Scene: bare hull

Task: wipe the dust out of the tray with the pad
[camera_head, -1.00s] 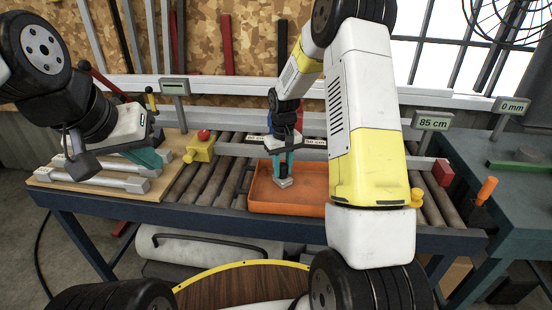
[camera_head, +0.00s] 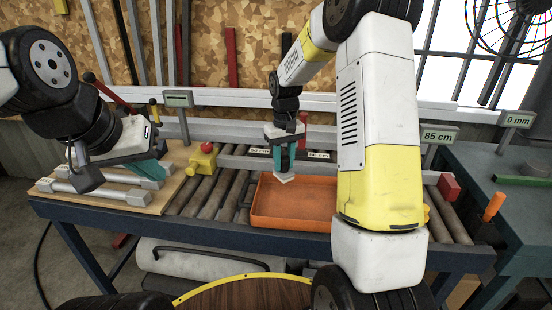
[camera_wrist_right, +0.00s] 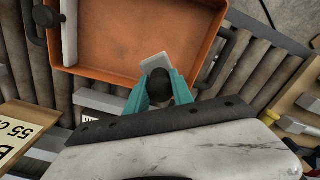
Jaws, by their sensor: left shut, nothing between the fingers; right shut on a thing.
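The orange tray (camera_head: 290,222) sits on the roller conveyor, and it also fills the upper part of the right wrist view (camera_wrist_right: 110,45). My right gripper (camera_head: 285,160) is shut on the pad's dark handle (camera_wrist_right: 159,85). The pale grey pad (camera_head: 284,178) is at the tray's back edge in the head view; it also shows in the wrist view (camera_wrist_right: 155,64), just inside the rim. I cannot tell whether it touches the tray. No dust can be made out clearly. My left gripper (camera_head: 150,173) is shut and empty above the wooden board.
The wooden board (camera_head: 110,198) with pale rods lies at the left. A yellow block with a red button (camera_head: 203,160) stands between board and tray. A rail with an 85 cm sign (camera_head: 438,135) runs behind the conveyor. A red block (camera_head: 449,187) is at the right.

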